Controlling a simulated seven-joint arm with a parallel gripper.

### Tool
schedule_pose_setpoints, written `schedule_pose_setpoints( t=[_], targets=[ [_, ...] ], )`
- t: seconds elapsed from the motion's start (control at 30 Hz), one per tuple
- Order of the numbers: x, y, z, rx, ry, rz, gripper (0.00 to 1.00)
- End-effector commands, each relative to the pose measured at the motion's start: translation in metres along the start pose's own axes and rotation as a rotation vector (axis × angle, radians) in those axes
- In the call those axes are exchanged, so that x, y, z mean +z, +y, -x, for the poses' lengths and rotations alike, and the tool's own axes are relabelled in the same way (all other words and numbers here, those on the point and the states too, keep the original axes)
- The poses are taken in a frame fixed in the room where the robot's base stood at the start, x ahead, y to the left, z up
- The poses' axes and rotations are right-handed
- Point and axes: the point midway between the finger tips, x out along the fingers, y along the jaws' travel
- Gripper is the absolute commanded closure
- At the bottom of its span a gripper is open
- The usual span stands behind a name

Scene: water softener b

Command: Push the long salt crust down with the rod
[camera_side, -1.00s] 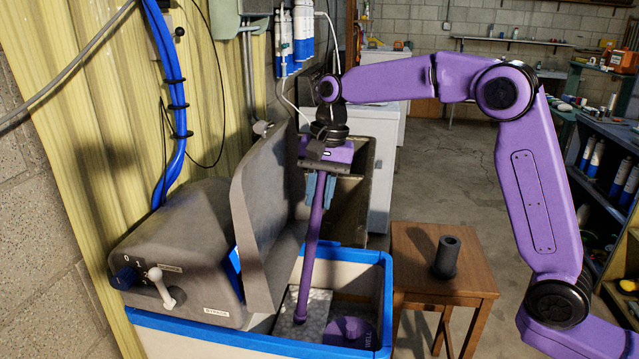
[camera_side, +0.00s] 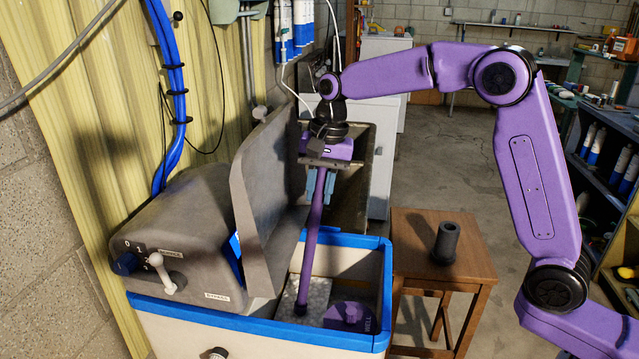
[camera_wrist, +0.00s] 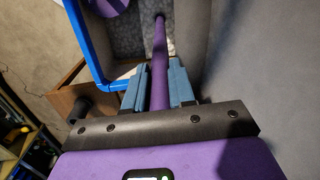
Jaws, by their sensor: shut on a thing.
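My gripper (camera_side: 320,186) is shut on the upper part of a long purple rod (camera_side: 308,250), which slants slightly down into the blue-rimmed tank (camera_side: 150,303). In the wrist view the rod (camera_wrist: 159,60) runs away between the blue-grey fingers (camera_wrist: 159,88). The rod's thicker lower end is at the pale, speckled salt crust (camera_side: 313,292) inside the tank. I cannot tell whether the end touches the crust or is just above it. The crust also shows in the wrist view (camera_wrist: 129,40), around the rod's far end.
A grey raised lid (camera_side: 262,200) stands close left of the rod. A grey control housing (camera_side: 180,250) is further left. A wooden stool (camera_side: 415,240) with a dark cylindrical holder (camera_side: 445,243) stands right.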

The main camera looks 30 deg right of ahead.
Motion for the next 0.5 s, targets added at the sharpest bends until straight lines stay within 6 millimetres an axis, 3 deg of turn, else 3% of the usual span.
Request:
schedule_pose_setpoints(
  t=[0.5],
  targets=[
    [-0.0001, 0.0009, -0.0053, 0.001, -0.001, 0.0, 1.0]
  ],
)
